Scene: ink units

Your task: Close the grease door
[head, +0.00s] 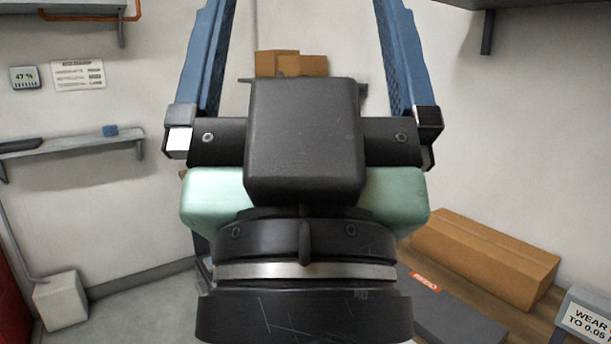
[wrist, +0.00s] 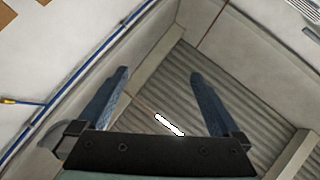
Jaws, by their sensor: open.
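My gripper (head: 305,8) fills the middle of the head view, very close to the camera. Its two blue fingers stand wide apart and point up, with their tips running out of the top edge. In the wrist view the gripper (wrist: 159,73) is open with nothing between its fingers. No grease door can be made out in either view. My gripper and wrist hide the middle of the head view.
Cardboard boxes stand behind my gripper (head: 290,64) and at the right (head: 490,258). A wall shelf (head: 75,148) is at the left. A dark flat case (head: 440,305) lies at lower right. The wrist view faces a ribbed surface (wrist: 185,85) bordered by walls, with a blue line (wrist: 70,88).

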